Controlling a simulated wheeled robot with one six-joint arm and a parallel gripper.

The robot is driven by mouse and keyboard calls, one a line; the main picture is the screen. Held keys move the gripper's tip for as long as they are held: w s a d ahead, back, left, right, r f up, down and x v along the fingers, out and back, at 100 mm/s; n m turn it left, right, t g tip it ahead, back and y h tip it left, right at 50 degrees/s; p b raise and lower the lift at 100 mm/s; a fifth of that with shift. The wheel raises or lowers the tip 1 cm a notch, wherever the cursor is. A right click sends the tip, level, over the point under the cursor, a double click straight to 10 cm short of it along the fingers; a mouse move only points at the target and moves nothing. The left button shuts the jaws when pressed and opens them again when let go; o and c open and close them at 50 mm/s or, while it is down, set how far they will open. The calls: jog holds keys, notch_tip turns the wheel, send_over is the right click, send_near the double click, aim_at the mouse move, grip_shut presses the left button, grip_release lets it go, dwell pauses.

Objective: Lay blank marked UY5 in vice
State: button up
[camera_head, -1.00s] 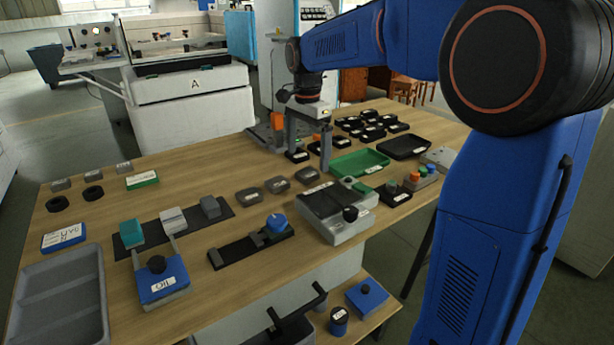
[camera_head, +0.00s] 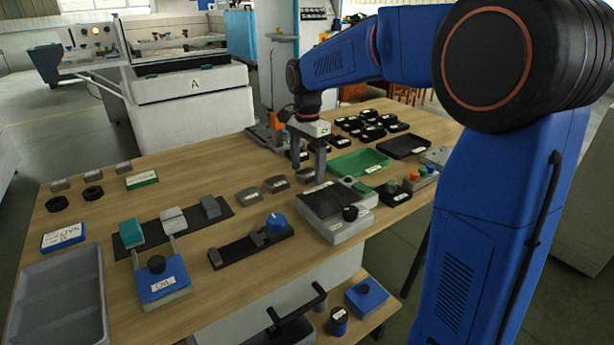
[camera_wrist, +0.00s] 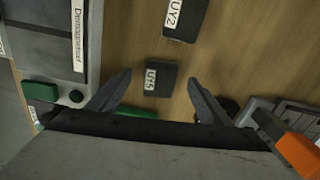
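The blank marked UY5 (camera_wrist: 166,73) is a small dark grey block with a white label, lying on the wooden table in the wrist view. My gripper (camera_wrist: 160,90) is open, with its fingers on either side of UY5 in that view and no visible contact. A blank marked UY2 (camera_wrist: 187,15) lies beside UY5. What looks like the vice (camera_head: 230,256) is a low black bar with jaws and a blue knob (camera_head: 277,221); nothing shows between its jaws.
The grey demagnetiser (camera_head: 340,228) stands close to the right, with a green tray (camera_head: 358,163) behind it. Other grey blanks (camera_head: 248,197) lie to the left.

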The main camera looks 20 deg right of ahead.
aim_at(307, 173)
jog(key=c, duration=1.6)
jog(key=shift+c, duration=0.2)
jog(key=shift+r, duration=3.5)
jog(key=shift+a, duration=0.1)
